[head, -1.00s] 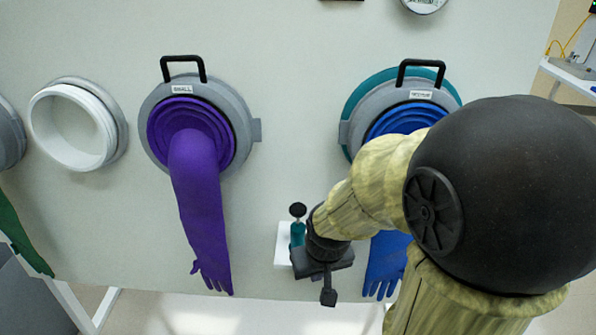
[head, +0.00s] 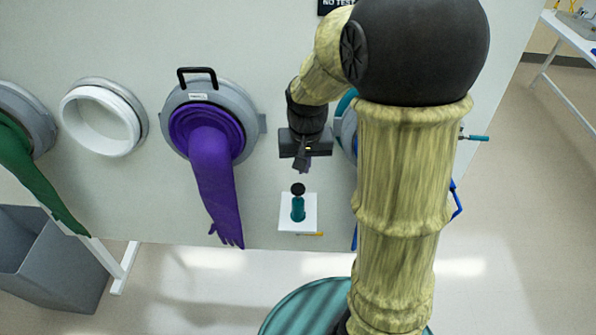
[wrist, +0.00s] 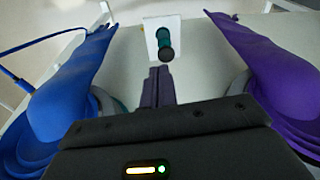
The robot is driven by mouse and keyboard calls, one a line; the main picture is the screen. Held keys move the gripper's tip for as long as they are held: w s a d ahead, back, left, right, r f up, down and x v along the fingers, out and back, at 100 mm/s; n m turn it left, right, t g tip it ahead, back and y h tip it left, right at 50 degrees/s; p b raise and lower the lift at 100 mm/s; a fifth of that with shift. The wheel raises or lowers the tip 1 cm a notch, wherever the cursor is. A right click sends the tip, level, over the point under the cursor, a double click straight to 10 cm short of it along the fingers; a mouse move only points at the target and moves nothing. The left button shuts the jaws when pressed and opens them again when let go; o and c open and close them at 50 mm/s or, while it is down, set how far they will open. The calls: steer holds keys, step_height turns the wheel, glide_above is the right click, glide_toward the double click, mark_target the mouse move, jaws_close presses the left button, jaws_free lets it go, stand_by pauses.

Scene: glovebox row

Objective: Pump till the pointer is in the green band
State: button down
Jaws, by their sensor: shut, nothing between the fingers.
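The pump is a small teal cylinder (head: 298,210) with a round black knob (head: 298,189) on top, standing on a white shelf (head: 285,222) on the panel. My gripper (head: 301,165) is above the knob in the head view, shut and empty, apart from it. In the wrist view, the shut fingers (wrist: 158,75) point toward the pump's black knob (wrist: 166,54), with the teal body (wrist: 165,36) behind it on the white shelf (wrist: 152,28). No gauge, pointer or green band can be made out in either view.
A purple glove (head: 215,185) hangs left of the pump. A blue glove (wrist: 72,85) shows in the wrist view, mostly hidden by my arm in the head view. A white port (head: 98,122), a green glove (head: 35,178) and a grey bin (head: 50,265) are further left.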

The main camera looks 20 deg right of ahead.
steer(key=m+g, duration=0.1)
glide_above(298, 189)
steer(key=shift+w+a+r, duration=0.15)
steer(key=shift+r, duration=0.05)
step_height(298, 189, down, 14)
steer(key=p, duration=0.5)
stand_by(0.3)
steer(key=shift+f, duration=0.1)
step_height(298, 189, down, 4)
steer(key=b, duration=0.3)
steer(key=shift+f, duration=0.15)
steer(key=shift+s+f+b, duration=0.1)
steer(key=shift+s+b, duration=0.1)
steer(key=shift+b, duration=0.1)
steer(key=shift+f, duration=0.1)
